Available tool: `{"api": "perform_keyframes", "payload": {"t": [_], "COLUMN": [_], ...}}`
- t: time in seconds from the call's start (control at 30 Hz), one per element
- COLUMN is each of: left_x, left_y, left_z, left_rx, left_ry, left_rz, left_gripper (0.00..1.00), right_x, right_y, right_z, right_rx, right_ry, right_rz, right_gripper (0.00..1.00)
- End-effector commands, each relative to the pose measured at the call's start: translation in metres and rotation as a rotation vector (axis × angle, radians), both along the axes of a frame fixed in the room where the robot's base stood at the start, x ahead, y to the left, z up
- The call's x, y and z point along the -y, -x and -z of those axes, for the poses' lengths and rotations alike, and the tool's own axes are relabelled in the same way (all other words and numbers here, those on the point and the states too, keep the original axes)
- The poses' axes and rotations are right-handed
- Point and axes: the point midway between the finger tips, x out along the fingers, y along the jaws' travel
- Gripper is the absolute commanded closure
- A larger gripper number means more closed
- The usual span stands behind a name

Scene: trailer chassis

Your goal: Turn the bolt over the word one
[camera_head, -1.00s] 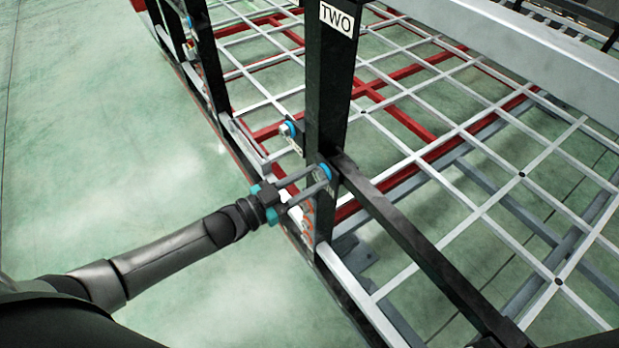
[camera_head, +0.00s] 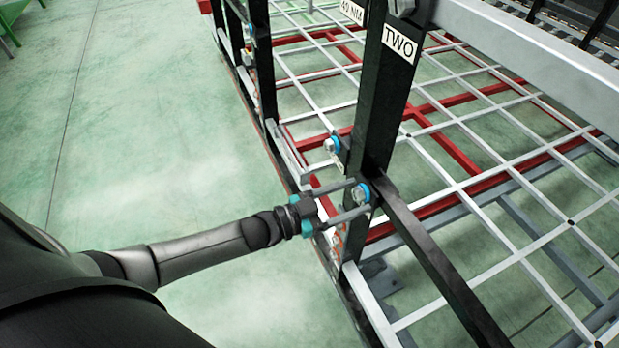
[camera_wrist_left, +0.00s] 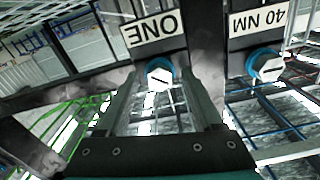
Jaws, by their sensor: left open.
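The bolt over the word ONE (camera_wrist_left: 160,73) has a pale hex head with a blue ring. In the left wrist view it appears upside down, next to the ONE label (camera_wrist_left: 153,30). The same bolt shows in the head view (camera_head: 362,193) on the black post. My left gripper (camera_head: 358,198) is open, with one finger on each side of this bolt. In the left wrist view the two fingers of my left gripper (camera_wrist_left: 158,83) flank the bolt head; I cannot tell whether they touch it. My right gripper is not in view.
A second blue-ringed bolt (camera_wrist_left: 265,65) sits beside the 40 NM label (camera_wrist_left: 258,22). A black post with a TWO label (camera_head: 399,43) rises behind the gripper. A black bar (camera_head: 440,265) runs towards the front right. Green floor (camera_head: 130,130) is clear at left.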

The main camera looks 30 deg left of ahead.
Motion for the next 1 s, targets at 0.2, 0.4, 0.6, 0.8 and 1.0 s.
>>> {"api": "perform_keyframes", "payload": {"t": [0.2,0.4,0.6,0.8,1.0], "left_x": [-0.015,-0.036,-0.058,-0.077,-0.089], "left_y": [0.019,0.047,0.075,0.099,0.115], "left_z": [0.002,0.002,0.002,0.001,0.0], "left_rx": [-0.004,-0.004,-0.002,-0.002,0.001], "left_ry": [-0.002,-0.002,-0.001,0.0,0.001], "left_rz": [-0.001,0.0,0.001,0.001,0.001], "left_gripper": [0.32,0.32,0.32,0.32,0.32], "right_x": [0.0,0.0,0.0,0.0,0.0], "right_y": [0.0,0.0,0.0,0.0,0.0], "right_z": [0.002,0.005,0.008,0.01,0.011], "right_rx": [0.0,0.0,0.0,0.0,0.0], "right_ry": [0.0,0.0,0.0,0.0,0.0], "right_rz": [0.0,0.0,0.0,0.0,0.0], "right_gripper": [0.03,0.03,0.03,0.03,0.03]}}
